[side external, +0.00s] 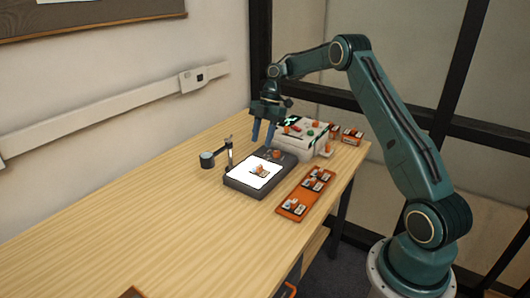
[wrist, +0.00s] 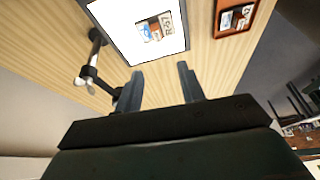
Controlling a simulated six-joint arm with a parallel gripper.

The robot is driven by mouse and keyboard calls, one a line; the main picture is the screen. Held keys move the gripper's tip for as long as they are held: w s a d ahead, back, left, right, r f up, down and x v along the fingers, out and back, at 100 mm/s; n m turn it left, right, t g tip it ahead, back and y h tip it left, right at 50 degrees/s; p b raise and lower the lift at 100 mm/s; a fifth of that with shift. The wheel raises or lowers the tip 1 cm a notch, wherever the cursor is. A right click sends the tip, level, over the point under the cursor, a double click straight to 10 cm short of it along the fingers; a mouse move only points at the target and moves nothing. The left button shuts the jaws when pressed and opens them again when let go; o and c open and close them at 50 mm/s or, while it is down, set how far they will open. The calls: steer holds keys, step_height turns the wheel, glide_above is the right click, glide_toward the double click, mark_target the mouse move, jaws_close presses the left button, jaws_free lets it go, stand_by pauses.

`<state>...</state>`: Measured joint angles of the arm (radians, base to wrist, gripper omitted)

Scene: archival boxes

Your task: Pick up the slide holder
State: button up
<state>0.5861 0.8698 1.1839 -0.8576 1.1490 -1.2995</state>
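A slide holder (side external: 260,171), small and pale with an orange part, lies on the lit white panel of a dark light box (side external: 236,187). In the wrist view the slide holder (wrist: 157,27) shows blue, white and orange patches and dark lettering on the white panel (wrist: 118,27). My gripper (side external: 263,143) is above and behind the light box, fingers pointing down. In the wrist view my gripper (wrist: 162,84) has its two fingers apart with nothing between them. The slide holder lies beyond the fingertips, apart from them.
A small stand with a round dark head (side external: 207,160) is left of the light box. An orange tray (side external: 280,212) with several similar holders lies to its right. A white box (side external: 308,136) with coloured parts stands behind. The table's left and front are mostly clear.

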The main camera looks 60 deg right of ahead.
mark_target(260, 166)
steer(key=d+f, duration=0.1)
steer(key=f, duration=0.1)
steer(key=shift+d+f+n, duration=0.35)
steer(key=shift+n, duration=0.05)
steer(key=shift+f, duration=0.1)
steer(key=shift+x, duration=1.15)
steer(key=shift+a, duration=0.1)
steer(key=shift+x, duration=2.45)
steer(key=shift+s, duration=0.1)
jaws_close()
